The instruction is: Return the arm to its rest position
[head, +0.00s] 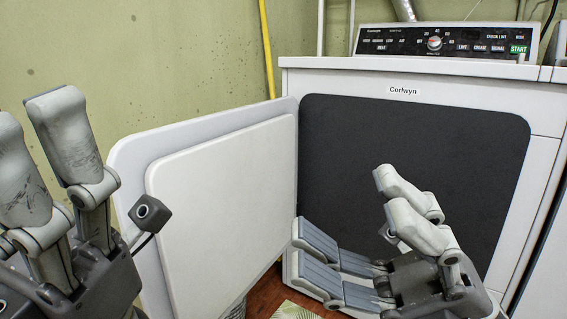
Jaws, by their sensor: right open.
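My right gripper (347,217) is in front of the dark front of the white dryer, at the lower right. Its jaws are wide apart, with grey ribbed pads on the lower fingers, and nothing is between them. My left gripper (38,125) is at the left edge, with two worn grey fingers pointing up. The picture edge cuts it off, so its opening cannot be judged. Most of both arms is out of view.
The white dryer (291,82), labelled Corlwyn, has its door (222,195) swung open to the left, between my grippers. Its control panel (447,40) is on top. A yellow pipe (267,48) runs up the green wall. A patterned mat (297,311) lies on the floor below.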

